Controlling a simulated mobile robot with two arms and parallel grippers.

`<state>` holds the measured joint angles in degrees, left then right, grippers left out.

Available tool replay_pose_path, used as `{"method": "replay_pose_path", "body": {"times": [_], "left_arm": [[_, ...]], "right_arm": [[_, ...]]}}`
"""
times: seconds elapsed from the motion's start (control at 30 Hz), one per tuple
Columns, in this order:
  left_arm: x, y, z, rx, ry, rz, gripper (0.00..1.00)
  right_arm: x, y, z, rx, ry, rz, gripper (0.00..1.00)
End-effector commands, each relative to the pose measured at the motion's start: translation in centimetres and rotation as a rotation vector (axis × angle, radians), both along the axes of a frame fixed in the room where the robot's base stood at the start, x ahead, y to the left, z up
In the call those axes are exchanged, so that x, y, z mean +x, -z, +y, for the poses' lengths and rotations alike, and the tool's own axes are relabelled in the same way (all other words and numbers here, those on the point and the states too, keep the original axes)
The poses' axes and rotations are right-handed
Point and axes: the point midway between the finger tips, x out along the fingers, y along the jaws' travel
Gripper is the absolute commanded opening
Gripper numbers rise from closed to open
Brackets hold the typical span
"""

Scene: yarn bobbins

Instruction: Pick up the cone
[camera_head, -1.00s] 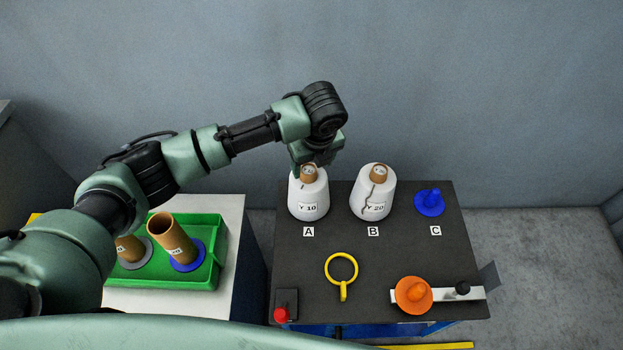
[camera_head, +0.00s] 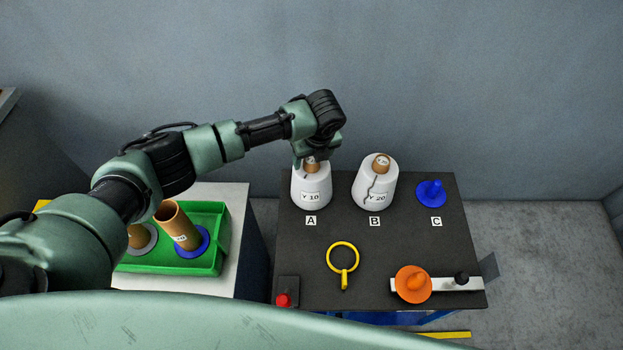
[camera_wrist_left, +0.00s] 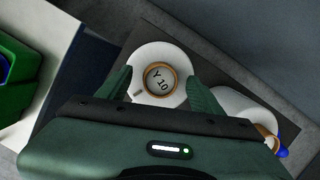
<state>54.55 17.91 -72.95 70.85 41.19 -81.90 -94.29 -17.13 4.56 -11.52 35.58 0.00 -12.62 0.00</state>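A white yarn cone labelled Y 10 (camera_head: 311,190) stands upright at mark A on the dark table, its brown tube poking out on top. A second white cone labelled Y 20 (camera_head: 374,186) stands at mark B, with a dark crack-like line down its side. My left gripper (camera_head: 312,160) is directly above the Y 10 cone, partly hiding its tube top. In the left wrist view the fingers are apart on either side of the Y 10 tube (camera_wrist_left: 160,79), with gaps visible; the gripper is open. My right gripper does not show.
The dark table (camera_head: 400,240) also holds a blue peg holder (camera_head: 431,193) at C, a yellow ring (camera_head: 343,256), an orange disc (camera_head: 413,284) on a pale bar and a red knob (camera_head: 283,300). A green tray (camera_head: 212,262) with brown tubes stands at the left.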

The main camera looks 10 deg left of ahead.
Motion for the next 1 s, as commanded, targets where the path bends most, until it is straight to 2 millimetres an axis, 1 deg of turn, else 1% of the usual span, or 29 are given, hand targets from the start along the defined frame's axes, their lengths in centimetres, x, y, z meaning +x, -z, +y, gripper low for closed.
{"method": "replay_pose_path", "body": {"times": [0.03,0.07,0.1,0.17,0.2,0.23,0.57,0.73,0.87,1.0], "left_arm": [[0.0,0.0,0.0,0.000,0.000,0.000,0.55],[0.0,0.0,0.0,0.000,0.000,0.000,0.47],[0.0,0.0,0.0,0.000,0.000,0.000,0.35],[0.0,0.0,0.0,0.000,0.000,0.000,0.19],[0.0,0.0,0.0,0.000,0.000,0.000,0.08],[0.0,0.0,0.0,0.000,0.000,0.000,0.00],[0.1,-0.2,0.0,-0.001,0.000,-0.003,0.00],[0.1,-0.9,0.0,-0.002,0.000,-0.003,0.00],[0.2,-2.2,-0.1,-0.003,0.000,-0.005,0.00],[0.2,-4.8,-0.1,-0.003,0.000,-0.007,0.00]], "right_arm": [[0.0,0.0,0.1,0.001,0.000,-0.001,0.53],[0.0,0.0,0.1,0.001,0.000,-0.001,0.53],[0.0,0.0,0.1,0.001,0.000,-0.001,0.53],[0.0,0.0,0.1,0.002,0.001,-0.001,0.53],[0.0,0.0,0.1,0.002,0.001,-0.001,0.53],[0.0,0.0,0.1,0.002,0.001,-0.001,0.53],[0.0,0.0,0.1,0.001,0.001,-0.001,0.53],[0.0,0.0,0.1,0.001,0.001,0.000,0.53],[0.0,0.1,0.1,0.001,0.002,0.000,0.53],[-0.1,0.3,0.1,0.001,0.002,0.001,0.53]]}}
